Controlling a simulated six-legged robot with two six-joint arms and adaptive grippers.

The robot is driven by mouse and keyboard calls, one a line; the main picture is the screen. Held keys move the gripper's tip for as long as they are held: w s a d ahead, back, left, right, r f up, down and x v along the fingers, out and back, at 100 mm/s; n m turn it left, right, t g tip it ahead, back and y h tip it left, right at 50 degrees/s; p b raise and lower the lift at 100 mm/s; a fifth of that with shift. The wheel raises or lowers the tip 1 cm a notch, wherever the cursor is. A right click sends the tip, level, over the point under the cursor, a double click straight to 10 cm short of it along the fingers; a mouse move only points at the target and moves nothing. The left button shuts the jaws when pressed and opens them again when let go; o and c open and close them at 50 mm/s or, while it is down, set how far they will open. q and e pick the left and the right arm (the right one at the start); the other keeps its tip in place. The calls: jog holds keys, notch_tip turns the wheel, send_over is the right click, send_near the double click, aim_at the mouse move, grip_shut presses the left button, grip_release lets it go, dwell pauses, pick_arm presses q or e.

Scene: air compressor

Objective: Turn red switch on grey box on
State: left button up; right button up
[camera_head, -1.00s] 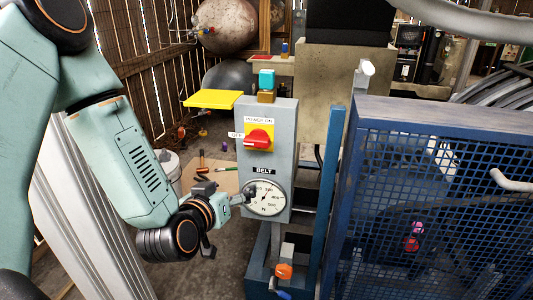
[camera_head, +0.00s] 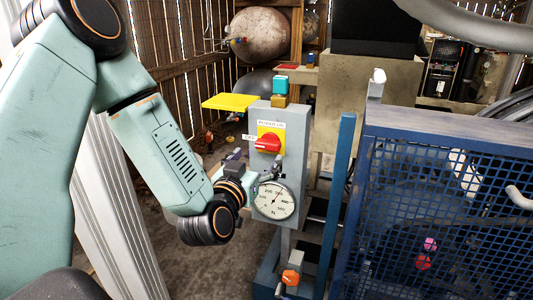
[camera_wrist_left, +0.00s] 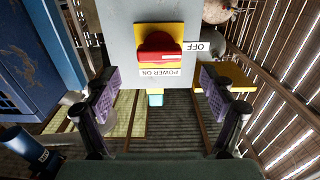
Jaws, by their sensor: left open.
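The red switch (camera_head: 267,144) sits on a yellow plate on the front of the grey box (camera_head: 295,130). Its handle lies roughly sideways, toward the OFF label (camera_head: 249,138) at its left. A POWER ON label (camera_head: 270,124) is above it. My left gripper (camera_head: 268,170) is just below the switch, in front of the box and above the gauge. In the left wrist view, which is upside down, the open, empty fingers (camera_wrist_left: 160,88) are spread, with the switch (camera_wrist_left: 158,48) centred beyond them, apart from both. My right gripper is not in view.
A round gauge (camera_head: 274,201) is low on the box. A blue mesh cage (camera_head: 440,200) stands at the right. An orange-handled valve (camera_head: 290,277) is below.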

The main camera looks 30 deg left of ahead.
aim_at(266, 148)
pick_arm(q)
jog(key=b+x, duration=0.1)
jog(key=x, duration=0.4)
jog(key=c, duration=1.1)
jog(key=shift+d+r+m+p, duration=0.1)
jog(key=shift+m+p, duration=0.6)
jog(key=shift+p, duration=0.15)
jog(key=shift+c, duration=0.2)
jog(key=m+p, duration=1.3)
jog(key=p, duration=0.2)
jog(key=shift+m+p, duration=1.55)
jog(key=shift+m, duration=0.35)
